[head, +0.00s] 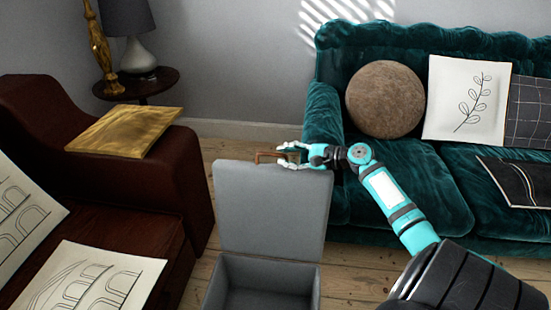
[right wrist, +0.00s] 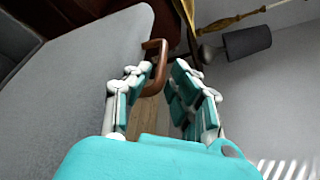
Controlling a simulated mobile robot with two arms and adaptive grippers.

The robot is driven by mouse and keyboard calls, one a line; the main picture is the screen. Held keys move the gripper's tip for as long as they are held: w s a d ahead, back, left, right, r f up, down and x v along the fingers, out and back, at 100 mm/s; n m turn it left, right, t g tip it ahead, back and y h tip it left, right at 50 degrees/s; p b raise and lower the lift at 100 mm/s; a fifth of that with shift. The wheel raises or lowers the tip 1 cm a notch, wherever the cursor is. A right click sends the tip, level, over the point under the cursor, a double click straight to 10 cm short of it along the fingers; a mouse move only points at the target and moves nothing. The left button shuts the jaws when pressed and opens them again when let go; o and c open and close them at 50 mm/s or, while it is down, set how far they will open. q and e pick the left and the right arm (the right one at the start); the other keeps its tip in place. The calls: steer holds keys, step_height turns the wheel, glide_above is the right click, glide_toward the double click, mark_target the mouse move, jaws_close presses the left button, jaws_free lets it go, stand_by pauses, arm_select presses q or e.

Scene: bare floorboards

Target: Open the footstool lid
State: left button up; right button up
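The grey footstool lid (head: 270,205) stands raised, nearly upright, at the back of the open footstool box (head: 228,280), whose hollow inside shows. A brown handle (head: 266,157) sits at the lid's top edge. My right gripper (head: 287,157) is at that edge, beside the handle. In the right wrist view, the fingers of my right gripper (right wrist: 162,70) are apart, with the handle (right wrist: 161,50) close to the left finger's tip; I cannot tell whether they touch. The lid (right wrist: 75,85) fills the left of that view. My left gripper is not in view.
A teal sofa (head: 400,185) with a round brown cushion (head: 385,99) stands right of and behind the lid. A dark red-brown couch (head: 185,185) with cushions stands at the left. A small side table (head: 140,84) with a lamp (head: 137,56) is behind. Floorboards (head: 210,153) show between.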

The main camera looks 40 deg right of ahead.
mark_target(281, 156)
steer(key=shift+x, duration=2)
jaws_close()
